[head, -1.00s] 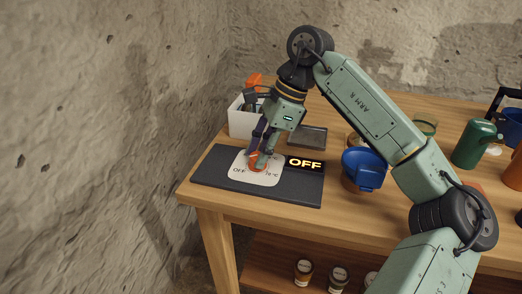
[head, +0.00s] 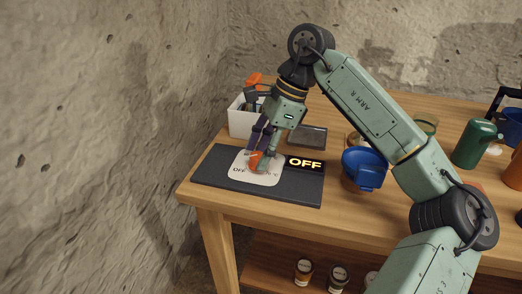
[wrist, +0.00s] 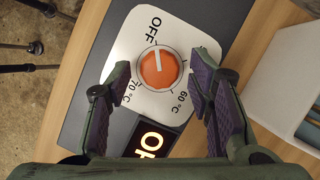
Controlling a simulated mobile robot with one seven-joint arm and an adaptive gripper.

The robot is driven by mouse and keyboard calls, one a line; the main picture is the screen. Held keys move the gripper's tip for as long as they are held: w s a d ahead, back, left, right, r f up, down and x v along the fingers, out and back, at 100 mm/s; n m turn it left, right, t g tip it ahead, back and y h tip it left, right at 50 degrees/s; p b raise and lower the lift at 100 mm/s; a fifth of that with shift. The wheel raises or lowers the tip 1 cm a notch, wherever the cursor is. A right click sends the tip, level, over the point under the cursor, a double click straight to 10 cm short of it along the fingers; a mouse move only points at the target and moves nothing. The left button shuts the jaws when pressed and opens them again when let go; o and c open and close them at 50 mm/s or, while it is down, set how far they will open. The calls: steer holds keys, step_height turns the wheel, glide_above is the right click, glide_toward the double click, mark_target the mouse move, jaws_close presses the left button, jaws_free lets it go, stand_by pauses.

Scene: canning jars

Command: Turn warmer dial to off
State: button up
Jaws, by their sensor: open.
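The warmer (head: 215,172) is a dark flat slab at the table's left end with a white dial plate (wrist: 130,35). Its orange dial (wrist: 160,69) has a white pointer line directed toward the OFF mark on the plate. The lit display (head: 305,164) reads OFF. My gripper (head: 262,165) is over the dial, pointing down. In the wrist view, the fingers of my gripper (wrist: 158,75) are spread on both sides of the dial with gaps between them and it. In the head view the fingers partly hide the dial.
A white bin (head: 243,123) with tools stands behind the warmer. A dark tray (head: 307,136) lies behind the display. A blue funnel-like vessel (head: 364,168) stands to the right, and a green canister (head: 473,144) farther right. The rough wall is close on the left.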

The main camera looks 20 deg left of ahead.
steer(key=v, duration=1.1)
steer(key=shift+r, duration=0.35)
steer(key=shift+d+f, duration=0.1)
steer(key=shift+d, duration=0.05)
